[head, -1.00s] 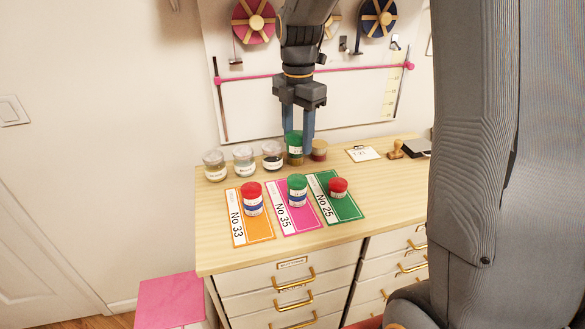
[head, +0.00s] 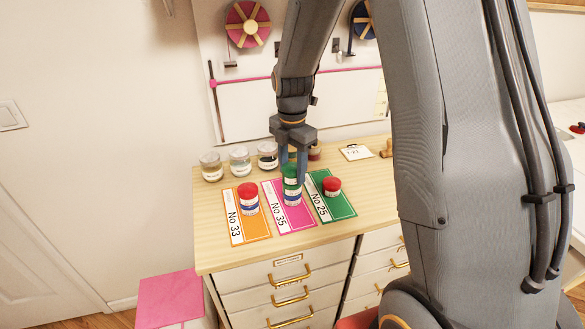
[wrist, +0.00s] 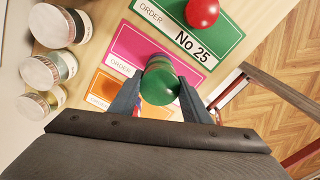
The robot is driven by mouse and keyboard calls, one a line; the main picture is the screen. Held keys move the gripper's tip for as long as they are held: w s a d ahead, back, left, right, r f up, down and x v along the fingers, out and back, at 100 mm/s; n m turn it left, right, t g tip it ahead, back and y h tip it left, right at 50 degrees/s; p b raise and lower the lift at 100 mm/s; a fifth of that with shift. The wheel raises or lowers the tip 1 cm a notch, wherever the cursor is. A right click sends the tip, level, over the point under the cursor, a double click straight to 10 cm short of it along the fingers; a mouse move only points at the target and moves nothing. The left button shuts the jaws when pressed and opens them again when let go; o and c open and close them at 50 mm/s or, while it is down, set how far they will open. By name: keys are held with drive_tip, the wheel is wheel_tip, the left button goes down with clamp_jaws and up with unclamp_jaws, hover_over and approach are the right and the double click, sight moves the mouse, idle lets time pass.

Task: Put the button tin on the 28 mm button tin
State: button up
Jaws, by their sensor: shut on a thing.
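My gripper (head: 291,178) is shut on a green-lidded button tin (head: 291,171) with a pale label. It is over the pink No 35 card, upright as far as I can tell. Below it on that card stands another tin (head: 291,197) with a blue and white label, which I take to be the 28 mm button tin; its size print is not readable. The two line up closely in the head view, and I cannot tell whether they touch. In the wrist view the held tin (wrist: 160,84) sits between the fingertips and hides most of what is beneath.
A low red tin (head: 332,185) is on the green No 25 card (head: 340,207). Several jars (head: 240,161) line the back; a small tin (head: 315,152) stands behind my gripper. The front strip is clear.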

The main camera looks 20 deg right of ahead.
sight(292, 167)
drive_tip(key=o, duration=1.1)
drive_tip(key=shift+f, duration=0.1)
wheel_tip(292, 167, up, 11)
drive_tip(key=b, duration=0.4)
drive_tip(key=s+f+m, duration=0.4)
drive_tip(key=s+m, duration=0.4)
drive_tip(key=m, duration=0.3)
drive_tip(key=s+f+m+t, duration=0.1)
drive_tip(key=s+f+m, duration=0.4)
drive_tip(key=s+m, duration=0.4)
drive_tip(key=m, duration=0.3)
drive_tip(key=shift+f+t, duration=0.2)
drive_tip(key=shift+t, duration=0.1)
drive_tip(key=shift+s+a, duration=0.1)
drive_tip(key=shift+f, duration=0.2)
